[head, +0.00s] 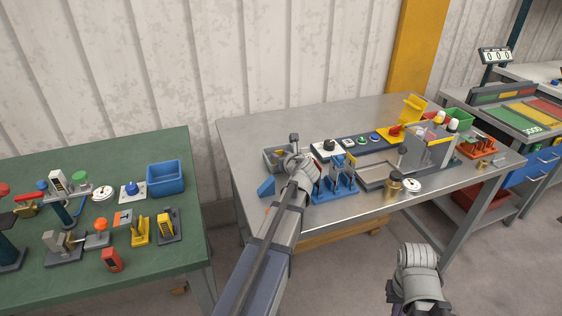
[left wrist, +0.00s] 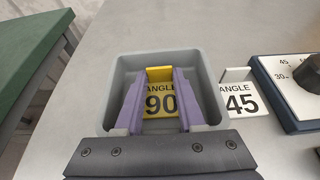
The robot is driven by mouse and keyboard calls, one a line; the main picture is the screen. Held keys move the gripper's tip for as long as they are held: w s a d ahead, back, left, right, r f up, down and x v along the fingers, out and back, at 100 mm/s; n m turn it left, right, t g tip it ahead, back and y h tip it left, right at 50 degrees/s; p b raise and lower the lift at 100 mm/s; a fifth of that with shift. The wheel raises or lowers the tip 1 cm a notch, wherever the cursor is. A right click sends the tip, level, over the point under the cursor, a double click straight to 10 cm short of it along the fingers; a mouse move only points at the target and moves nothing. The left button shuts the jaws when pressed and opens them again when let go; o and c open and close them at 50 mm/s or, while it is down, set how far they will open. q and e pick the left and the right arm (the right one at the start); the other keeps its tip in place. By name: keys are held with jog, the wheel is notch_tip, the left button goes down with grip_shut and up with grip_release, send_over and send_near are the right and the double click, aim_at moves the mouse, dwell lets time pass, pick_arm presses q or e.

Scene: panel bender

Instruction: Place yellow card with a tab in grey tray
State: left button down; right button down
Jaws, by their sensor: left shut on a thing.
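The yellow card with a tab (left wrist: 160,98) reads "ANGLE 90" in the left wrist view. My left gripper (left wrist: 160,85) is shut on it, with the purple fingers on either side of the card. The card is over or inside the grey tray (left wrist: 116,70); I cannot tell whether it touches the floor. In the head view the grey tray (head: 271,158) is on the steel table, and my left gripper (head: 297,160) is at it, hiding the card. My right gripper (head: 416,290) is low at the front, away from the table; its fingers do not show clearly.
A white "ANGLE 45" card (left wrist: 241,97) lies just right of the tray. A dial box (left wrist: 292,85) is further right. A blue rack (head: 335,185) stands beside my left arm. The green table (head: 100,170) with several tools is at left.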

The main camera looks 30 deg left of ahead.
pick_arm(q)
jog(key=shift+r, duration=0.1)
jog(key=c, duration=1)
grip_release()
jog(key=shift+f, duration=0.2)
jog(key=o, duration=0.5)
jog(key=shift+r, duration=0.15)
